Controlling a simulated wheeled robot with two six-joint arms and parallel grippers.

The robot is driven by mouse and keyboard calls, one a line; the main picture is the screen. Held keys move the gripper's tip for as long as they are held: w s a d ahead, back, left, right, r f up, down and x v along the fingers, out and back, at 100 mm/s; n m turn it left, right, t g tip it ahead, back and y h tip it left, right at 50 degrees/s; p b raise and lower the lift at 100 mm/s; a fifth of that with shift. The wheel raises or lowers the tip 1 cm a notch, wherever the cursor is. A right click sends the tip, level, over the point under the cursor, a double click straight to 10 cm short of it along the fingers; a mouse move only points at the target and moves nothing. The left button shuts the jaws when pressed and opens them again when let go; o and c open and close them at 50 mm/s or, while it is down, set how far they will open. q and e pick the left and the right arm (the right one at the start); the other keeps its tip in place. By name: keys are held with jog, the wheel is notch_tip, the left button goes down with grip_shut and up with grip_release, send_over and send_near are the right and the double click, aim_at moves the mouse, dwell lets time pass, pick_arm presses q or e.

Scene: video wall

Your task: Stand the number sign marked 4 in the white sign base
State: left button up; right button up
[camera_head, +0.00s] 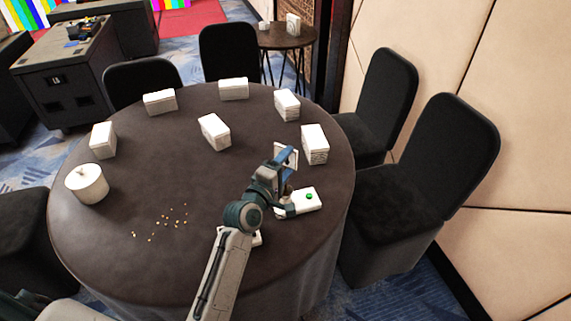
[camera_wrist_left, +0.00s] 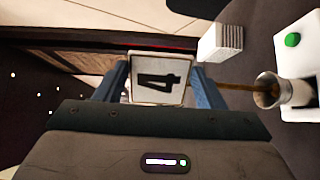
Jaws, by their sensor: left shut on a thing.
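My left gripper (camera_head: 284,160) is shut on the number sign (camera_head: 292,158), a small white plate. In the left wrist view the plate (camera_wrist_left: 160,78) shows a black 4, turned sideways, between the two blue fingers (camera_wrist_left: 160,85). A thin brown stem (camera_wrist_left: 235,86) runs from the sign's side towards a metallic cup (camera_wrist_left: 268,90). The cup is beside a white block with a green button, apparently the sign base (camera_wrist_left: 295,60). In the head view this base (camera_head: 310,200) lies on the table just below the gripper. I cannot tell whether the stem is inside the cup. My right gripper is out of view.
The round dark table (camera_head: 170,240) carries several white card stacks (camera_head: 214,132), a white lidded pot (camera_head: 87,184) and scattered small pieces (camera_head: 170,222). A white item (camera_head: 257,238) is half hidden by my arm. Black chairs (camera_head: 440,150) surround the table.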

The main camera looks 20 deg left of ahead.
pick_arm(q)
jog(key=shift+f+b, duration=0.4)
jog(key=shift+f, duration=0.3)
jog(key=o, duration=1.2)
jog(key=shift+b+v, duration=0.85)
jog(key=shift+v, duration=4.6)
jog(key=shift+f, duration=0.1)
